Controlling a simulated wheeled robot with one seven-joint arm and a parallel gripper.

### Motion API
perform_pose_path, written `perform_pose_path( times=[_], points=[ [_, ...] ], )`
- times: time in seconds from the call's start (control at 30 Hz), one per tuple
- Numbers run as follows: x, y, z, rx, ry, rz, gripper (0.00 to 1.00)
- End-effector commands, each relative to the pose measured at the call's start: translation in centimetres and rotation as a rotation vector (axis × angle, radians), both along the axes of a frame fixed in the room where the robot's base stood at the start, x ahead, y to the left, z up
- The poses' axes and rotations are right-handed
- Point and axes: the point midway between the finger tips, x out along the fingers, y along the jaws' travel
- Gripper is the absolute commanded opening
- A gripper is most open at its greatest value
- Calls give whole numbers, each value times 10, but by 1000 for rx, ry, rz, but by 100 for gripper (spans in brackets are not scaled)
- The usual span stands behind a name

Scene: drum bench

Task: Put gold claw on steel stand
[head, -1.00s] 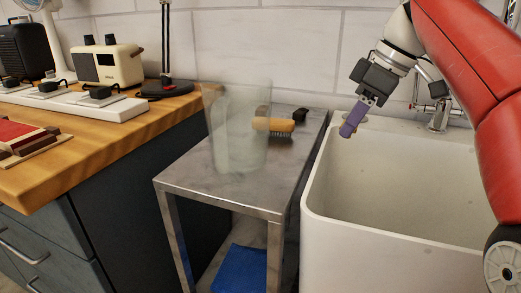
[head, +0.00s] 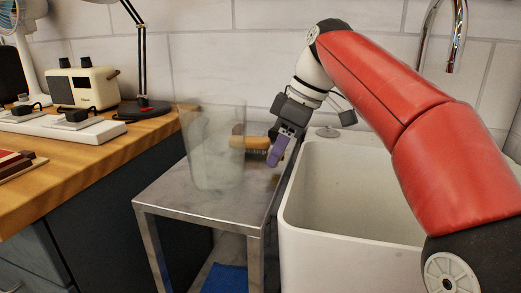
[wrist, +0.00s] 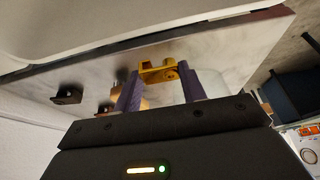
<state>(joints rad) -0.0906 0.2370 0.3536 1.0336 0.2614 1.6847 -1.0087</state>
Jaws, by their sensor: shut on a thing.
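The gold claw (wrist: 158,73) is a small yellow-gold bracket between the tips of my gripper's purple fingers in the wrist view. My gripper (head: 274,160) is shut on it; it also shows in the wrist view (wrist: 160,80). In the head view the fingers hide the claw or it is too small to make out. The steel stand (head: 176,203) is a grey metal side table between the wooden bench and the sink. Its top also shows in the wrist view (wrist: 222,48). My gripper is above the right side of the stand, apparently clear of its top.
A clear glass vessel (head: 213,150) stands on the steel stand, left of my gripper. A wooden brush (head: 250,142) lies behind it, close to my fingers. The white sink (head: 350,251) is at the right. The stand's front part is bare.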

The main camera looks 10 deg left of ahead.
Motion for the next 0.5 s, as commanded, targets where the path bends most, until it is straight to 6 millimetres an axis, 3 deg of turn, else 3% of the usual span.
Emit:
perform_pose_path(
  times=[0.27,0.37,0.5],
  points=[
    [2,39,1,1,2,6,15],
    [3,38,-15,-1,2,-1,15],
    [3,38,-15,1,-1,0,15]
  ],
)
